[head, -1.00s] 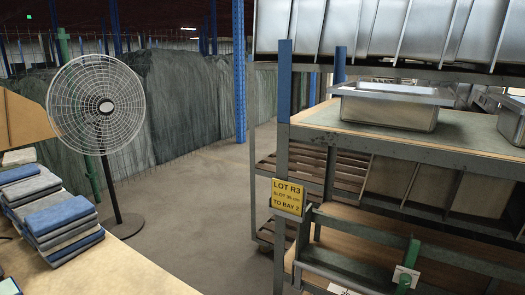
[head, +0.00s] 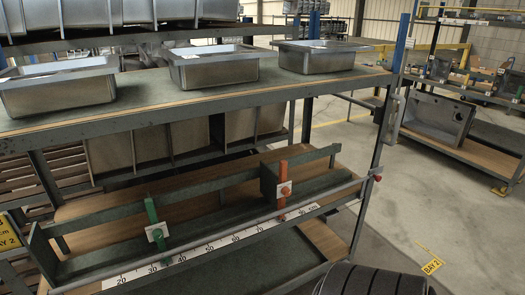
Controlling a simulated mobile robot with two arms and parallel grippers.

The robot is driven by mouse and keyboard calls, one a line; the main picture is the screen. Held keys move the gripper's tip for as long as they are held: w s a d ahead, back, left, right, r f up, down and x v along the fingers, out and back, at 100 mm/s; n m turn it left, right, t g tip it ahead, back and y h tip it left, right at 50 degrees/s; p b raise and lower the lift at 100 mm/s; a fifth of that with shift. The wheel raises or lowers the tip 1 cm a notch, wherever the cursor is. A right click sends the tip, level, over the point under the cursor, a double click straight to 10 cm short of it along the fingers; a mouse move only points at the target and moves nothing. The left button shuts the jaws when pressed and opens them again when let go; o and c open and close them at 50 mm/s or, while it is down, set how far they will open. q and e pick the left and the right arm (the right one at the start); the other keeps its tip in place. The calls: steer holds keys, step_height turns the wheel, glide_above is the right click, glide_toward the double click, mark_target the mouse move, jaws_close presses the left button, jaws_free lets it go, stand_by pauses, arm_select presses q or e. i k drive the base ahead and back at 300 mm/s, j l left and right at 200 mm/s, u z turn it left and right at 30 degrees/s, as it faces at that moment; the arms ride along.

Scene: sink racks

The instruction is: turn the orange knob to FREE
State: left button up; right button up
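The orange knob (head: 286,190) sits on a small white plate on an upright orange post (head: 283,176), toward the right of the lower rack rail. Any lettering on the plate is too small to read, so I cannot tell the knob's setting. A green post (head: 151,213) with its own knob (head: 157,234) and white plate stands further left on the same rail. Neither of my grippers is in view.
A white ruler strip (head: 215,244) runs along the rack's front rail, which ends in a small red knob (head: 378,178). Metal sinks (head: 215,70) stand on the upper shelf (head: 140,107).

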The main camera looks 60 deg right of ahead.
mark_target(284, 191)
steer(key=z, duration=2.05)
